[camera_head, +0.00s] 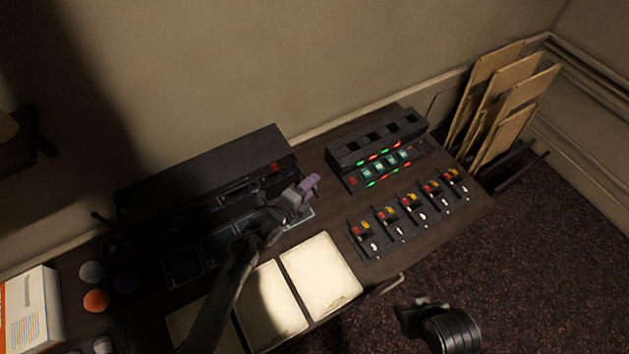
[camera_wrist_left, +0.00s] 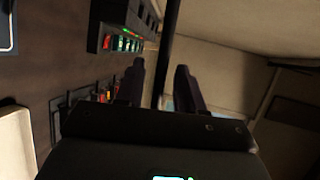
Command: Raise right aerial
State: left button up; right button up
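My left gripper (camera_head: 309,184) reaches from the left over the right end of a long black console (camera_head: 200,168). Its purplish fingers show in the left wrist view (camera_wrist_left: 160,82) and stand apart. A dark upright rod (camera_wrist_left: 169,40), which looks like an aerial, shows between the fingers in that view. It seems to lie beyond the fingertips, and I cannot tell whether it touches them. The rod is not clear in the head view. A short dark rod (camera_head: 101,219) sticks out at the console's left end. A dark ridged part at the bottom right may be my right gripper (camera_head: 411,316); its fingers are unclear.
A mixer unit with lit buttons (camera_head: 385,160) and several fader modules (camera_head: 411,205) stand right of the console. Pale sheets (camera_head: 320,268) lie in front. Coloured knobs (camera_head: 96,300) and a white-orange box (camera_head: 32,312) are at left. Boards (camera_head: 490,90) lean on the wall.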

pick_arm(q)
jog(key=shift+x, duration=1.15)
grip_shut()
